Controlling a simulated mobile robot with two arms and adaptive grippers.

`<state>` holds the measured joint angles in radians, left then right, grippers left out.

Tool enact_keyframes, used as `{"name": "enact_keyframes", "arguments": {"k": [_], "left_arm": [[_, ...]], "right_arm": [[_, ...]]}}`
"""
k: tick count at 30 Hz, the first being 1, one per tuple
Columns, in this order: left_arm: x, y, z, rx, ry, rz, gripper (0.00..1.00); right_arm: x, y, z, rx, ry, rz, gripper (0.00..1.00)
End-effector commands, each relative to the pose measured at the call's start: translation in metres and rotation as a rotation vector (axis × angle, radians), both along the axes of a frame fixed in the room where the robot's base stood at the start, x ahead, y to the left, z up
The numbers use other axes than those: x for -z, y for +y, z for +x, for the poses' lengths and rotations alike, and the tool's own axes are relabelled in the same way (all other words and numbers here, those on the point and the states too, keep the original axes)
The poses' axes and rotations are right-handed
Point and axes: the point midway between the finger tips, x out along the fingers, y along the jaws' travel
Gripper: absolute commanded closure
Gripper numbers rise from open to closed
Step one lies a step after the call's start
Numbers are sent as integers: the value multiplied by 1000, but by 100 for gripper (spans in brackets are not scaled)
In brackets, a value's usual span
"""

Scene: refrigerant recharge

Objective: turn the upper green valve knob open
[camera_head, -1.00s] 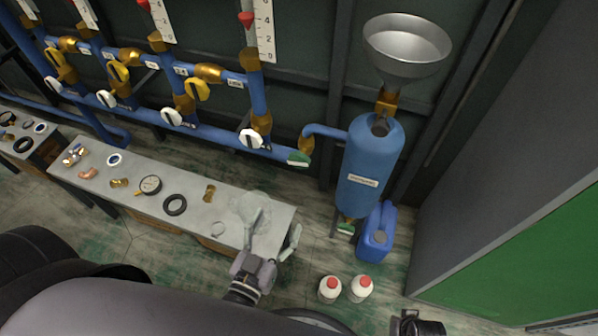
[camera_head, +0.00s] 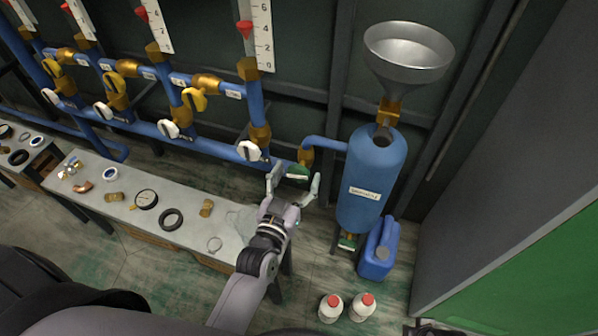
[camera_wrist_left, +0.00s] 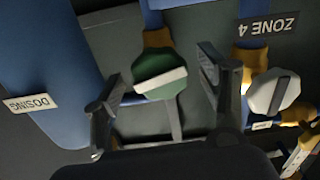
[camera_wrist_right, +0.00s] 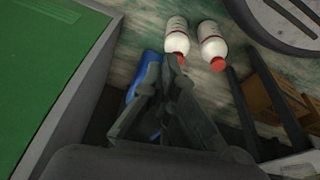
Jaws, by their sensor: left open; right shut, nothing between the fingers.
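The upper green valve knob (camera_head: 298,172) sits on the blue pipe just left of the blue dosing tank (camera_head: 372,178). In the left wrist view the knob (camera_wrist_left: 160,74) is green with a pale bar across its face. My left gripper (camera_head: 293,186) is open, with one finger on each side of the knob; I cannot tell whether either touches it. The lower green knob (camera_head: 347,242) is under the tank. My right gripper (camera_wrist_right: 165,85) is shut and empty, pointing toward the floor by the bottles.
A white valve knob (camera_wrist_left: 272,92) is close beside my left gripper. A workbench (camera_head: 190,238) with loose fittings stands below the pipes. A blue canister (camera_head: 379,250) and two white bottles (camera_head: 331,308) stand on the floor. A grey cabinet (camera_head: 500,150) bounds the right side.

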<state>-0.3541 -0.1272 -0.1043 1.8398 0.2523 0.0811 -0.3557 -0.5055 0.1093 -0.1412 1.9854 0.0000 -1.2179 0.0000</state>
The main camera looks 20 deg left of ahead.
Motion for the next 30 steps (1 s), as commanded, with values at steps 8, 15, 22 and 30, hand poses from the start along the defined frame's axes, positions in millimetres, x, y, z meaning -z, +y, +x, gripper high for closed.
{"name": "enact_keyframes", "arguments": {"k": [8,15,22,30], "left_arm": [[1,-1,20,0,2,-2,33],[1,-1,20,0,2,-1,33],[0,-1,20,0,1,-1,48],[0,-1,20,0,1,-1,66]], "right_arm": [[-10,0,1,1,-5,0,100],[-10,0,1,1,-5,0,100],[-10,0,1,1,-6,0,100],[-10,0,1,1,-6,0,100]]}}
